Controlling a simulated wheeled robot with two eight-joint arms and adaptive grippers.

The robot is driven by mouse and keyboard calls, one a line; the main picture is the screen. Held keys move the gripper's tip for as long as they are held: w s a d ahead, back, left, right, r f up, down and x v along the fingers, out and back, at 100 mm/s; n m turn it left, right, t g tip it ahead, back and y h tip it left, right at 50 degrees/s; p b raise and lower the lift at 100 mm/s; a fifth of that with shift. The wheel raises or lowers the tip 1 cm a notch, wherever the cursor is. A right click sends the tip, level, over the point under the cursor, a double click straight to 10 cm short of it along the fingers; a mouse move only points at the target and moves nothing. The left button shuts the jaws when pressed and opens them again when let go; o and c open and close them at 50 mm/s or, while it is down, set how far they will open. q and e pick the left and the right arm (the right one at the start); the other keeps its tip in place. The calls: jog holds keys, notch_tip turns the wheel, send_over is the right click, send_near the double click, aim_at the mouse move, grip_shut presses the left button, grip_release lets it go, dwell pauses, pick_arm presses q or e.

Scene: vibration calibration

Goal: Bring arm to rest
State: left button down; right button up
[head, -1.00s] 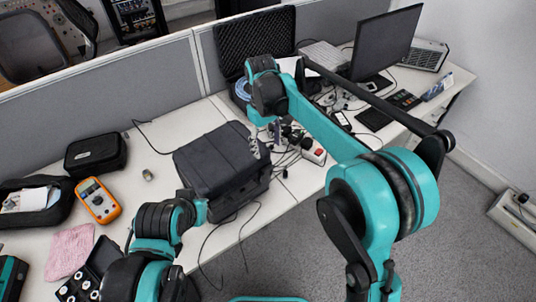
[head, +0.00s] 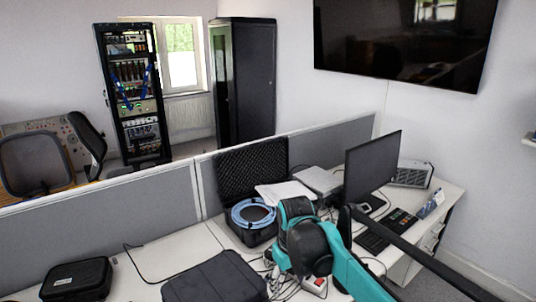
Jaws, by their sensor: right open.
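My right arm (head: 345,268) comes in from the lower right and reaches over the desk. Its teal and black wrist (head: 300,236) is bent downward in front of the open black case. My right gripper (head: 279,272) is below the wrist, among cables, and is mostly hidden or hard to make out; it is open, and I see nothing held in it. My left gripper and left arm are out of the picture.
An open foam-lined case (head: 252,172) with a blue cable coil (head: 252,213) stands behind the wrist. A dark closed case (head: 215,280) is left of it. A monitor (head: 372,172) and keyboard (head: 372,240) are to the right. A grey partition (head: 120,228) runs behind the desk.

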jog(key=s+d+f+m+t, duration=0.2)
jog(key=s+d+m+t, duration=0.1)
jog(key=s+d, duration=0.3)
jog(key=s+d+f+m+t, duration=0.2)
jog(key=s+d, duration=0.4)
jog(key=s, duration=0.4)
jog(key=shift+d+f+m+t, duration=0.25)
jog(key=shift+m+t, duration=0.15)
jog(key=shift+m, duration=0.1)
